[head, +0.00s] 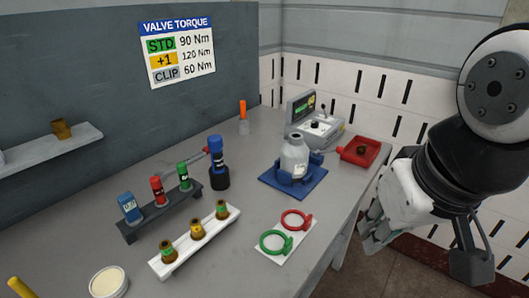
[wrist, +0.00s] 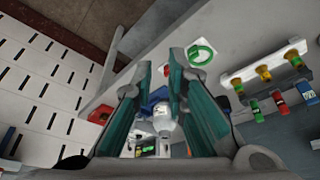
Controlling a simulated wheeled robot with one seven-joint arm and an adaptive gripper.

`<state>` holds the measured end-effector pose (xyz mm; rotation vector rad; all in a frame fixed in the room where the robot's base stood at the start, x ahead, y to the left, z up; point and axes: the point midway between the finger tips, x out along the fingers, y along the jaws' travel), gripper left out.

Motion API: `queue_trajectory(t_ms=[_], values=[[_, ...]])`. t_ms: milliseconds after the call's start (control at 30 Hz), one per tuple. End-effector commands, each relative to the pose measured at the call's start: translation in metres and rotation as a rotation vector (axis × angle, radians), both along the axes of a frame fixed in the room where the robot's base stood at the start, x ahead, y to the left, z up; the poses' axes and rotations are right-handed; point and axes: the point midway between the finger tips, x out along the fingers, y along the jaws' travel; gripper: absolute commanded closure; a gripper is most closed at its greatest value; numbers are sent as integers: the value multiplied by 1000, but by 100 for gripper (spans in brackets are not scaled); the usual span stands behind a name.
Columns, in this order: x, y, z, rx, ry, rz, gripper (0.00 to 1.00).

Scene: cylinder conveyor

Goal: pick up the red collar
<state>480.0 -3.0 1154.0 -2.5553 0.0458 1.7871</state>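The red collar (head: 296,220) is a ring with a small tab, lying on a white plate (head: 270,250) near the table's front edge in the head view. The green collar (head: 276,243) lies beside it on the same plate, and also shows in the wrist view (wrist: 201,52). My gripper (head: 420,252) is open and empty, out past the table's edge to the right of the plate. In the wrist view its two teal-padded fingers (wrist: 160,62) stand apart. The red collar is mostly or wholly hidden there behind a finger.
A blue fixture (head: 292,182) holding a grey bottle-shaped body (head: 294,155) stands behind the plate. A red tray (head: 359,151) is at the right edge. A white rack (head: 194,242) with several brass fittings and a dark tool rack (head: 160,212) stand left. Bare table surrounds the plate.

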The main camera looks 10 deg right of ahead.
Motion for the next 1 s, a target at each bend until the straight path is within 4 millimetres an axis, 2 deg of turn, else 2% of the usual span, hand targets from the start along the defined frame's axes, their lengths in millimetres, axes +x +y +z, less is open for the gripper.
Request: queue_trajectory(t_ms=[200, 367, 533, 700, 833, 1000], values=[[49, 2, 7, 35, 83, -164, 87], [94, 4, 1, 66, 148, -313, 87], [144, 9, -17, 96, 217, -473, 87], [186, 13, -44, 122, 279, -622, 87], [207, 16, -62, 135, 311, -702, 87], [219, 17, -74, 143, 328, -751, 87]])
